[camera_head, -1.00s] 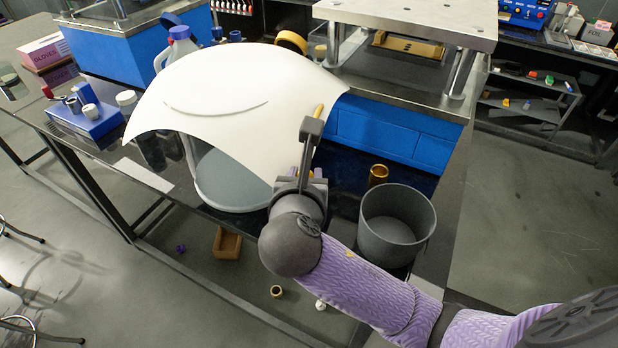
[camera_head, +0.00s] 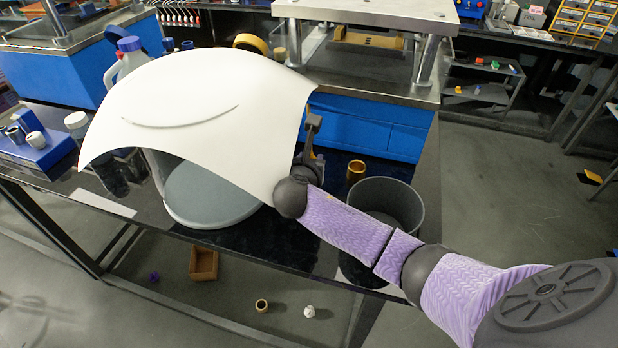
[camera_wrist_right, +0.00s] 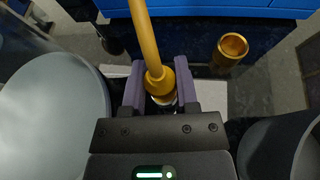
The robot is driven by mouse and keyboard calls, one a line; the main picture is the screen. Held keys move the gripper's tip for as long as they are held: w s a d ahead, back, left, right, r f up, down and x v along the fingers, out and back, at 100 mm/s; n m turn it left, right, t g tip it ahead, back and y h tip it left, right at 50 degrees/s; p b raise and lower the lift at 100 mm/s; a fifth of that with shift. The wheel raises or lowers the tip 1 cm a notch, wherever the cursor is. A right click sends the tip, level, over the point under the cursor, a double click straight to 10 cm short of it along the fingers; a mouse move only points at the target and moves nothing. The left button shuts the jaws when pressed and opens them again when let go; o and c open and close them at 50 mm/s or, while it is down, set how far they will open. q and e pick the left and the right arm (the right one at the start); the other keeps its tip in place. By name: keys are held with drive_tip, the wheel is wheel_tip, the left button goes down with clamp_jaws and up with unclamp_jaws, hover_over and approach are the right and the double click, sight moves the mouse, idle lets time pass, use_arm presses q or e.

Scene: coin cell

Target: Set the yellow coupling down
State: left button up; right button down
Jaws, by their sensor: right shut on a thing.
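The yellow coupling (camera_wrist_right: 156,62) shows in the right wrist view as a long yellow stem with a wider collar at its near end. My right gripper (camera_wrist_right: 160,90) is shut on that collar, one purple finger on each side. In the head view the right gripper (camera_head: 312,160) is over the dark bench, partly hidden behind the edge of a white curved sheet, and the coupling cannot be made out there. Whether the coupling touches the bench cannot be told. My left gripper is not in view.
A brass cup (camera_head: 355,172) stands just right of my right gripper, with a grey bin (camera_head: 400,187) nearer. A grey round tub (camera_head: 212,195) is on the left under the white sheet (camera_head: 205,100). A blue-fronted press (camera_head: 370,128) stands behind.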

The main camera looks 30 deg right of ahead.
wheel_tip(320, 180, down, 3)
drive_tip(key=shift+f+b, duration=0.1)
drive_tip(key=shift+b, duration=0.45)
drive_tip(key=shift+r, duration=0.25)
drive_tip(key=shift+c, duration=1.8)
unclamp_jaws()
drive_tip(key=shift+f, duration=0.15)
drive_tip(key=p+v, duration=0.5)
drive_tip(key=v, duration=0.7)
